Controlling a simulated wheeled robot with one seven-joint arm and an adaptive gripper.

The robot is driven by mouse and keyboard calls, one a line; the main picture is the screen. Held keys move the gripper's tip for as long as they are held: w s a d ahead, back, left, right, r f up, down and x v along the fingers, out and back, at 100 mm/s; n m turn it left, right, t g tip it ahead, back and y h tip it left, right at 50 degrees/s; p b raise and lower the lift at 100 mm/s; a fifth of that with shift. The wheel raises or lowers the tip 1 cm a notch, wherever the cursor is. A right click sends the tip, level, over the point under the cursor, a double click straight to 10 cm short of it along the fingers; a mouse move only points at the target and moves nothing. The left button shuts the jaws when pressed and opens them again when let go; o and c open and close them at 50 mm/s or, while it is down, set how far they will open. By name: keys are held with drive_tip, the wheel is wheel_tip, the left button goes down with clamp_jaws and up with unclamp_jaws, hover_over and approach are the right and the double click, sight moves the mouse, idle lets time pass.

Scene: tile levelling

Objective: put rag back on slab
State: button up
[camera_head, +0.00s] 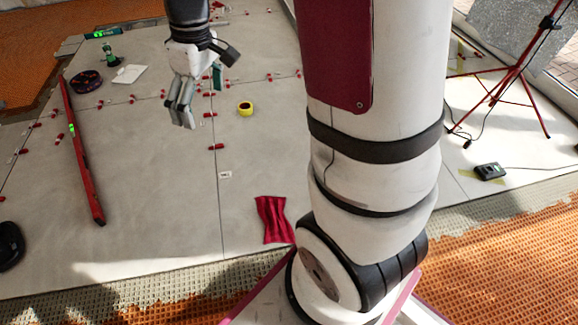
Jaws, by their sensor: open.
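The red rag (272,219) lies flat and slightly creased on the pale slab floor (160,225), close to the slab's front edge and beside my arm's base. My gripper (183,122) hangs above the slab, up and to the left of the rag, with its fingers pointing down. It is open and I see nothing held in it. The gap between the fingers is hard to make out from this angle.
A long red level (82,150) lies at the left. A yellow tape roll (245,108) sits right of my gripper. Several red levelling clips (216,147) line the joints. A red tripod (515,70) stands at right. Orange matting (520,245) borders the front.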

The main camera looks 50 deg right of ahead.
drive_tip(key=s+a+r+m, duration=0.1)
drive_tip(key=s+a+r, duration=0.1)
drive_tip(key=s+r, duration=0.35)
drive_tip(key=s+a+r+m, duration=0.1)
drive_tip(key=s+a+r, duration=0.15)
drive_tip(key=s, duration=0.55)
drive_tip(key=s+a+m+h, duration=0.1)
drive_tip(key=s+m, duration=0.1)
drive_tip(key=s, duration=1.3)
drive_tip(key=shift+s+r+m, duration=0.4)
drive_tip(key=shift+a+r, duration=0.1)
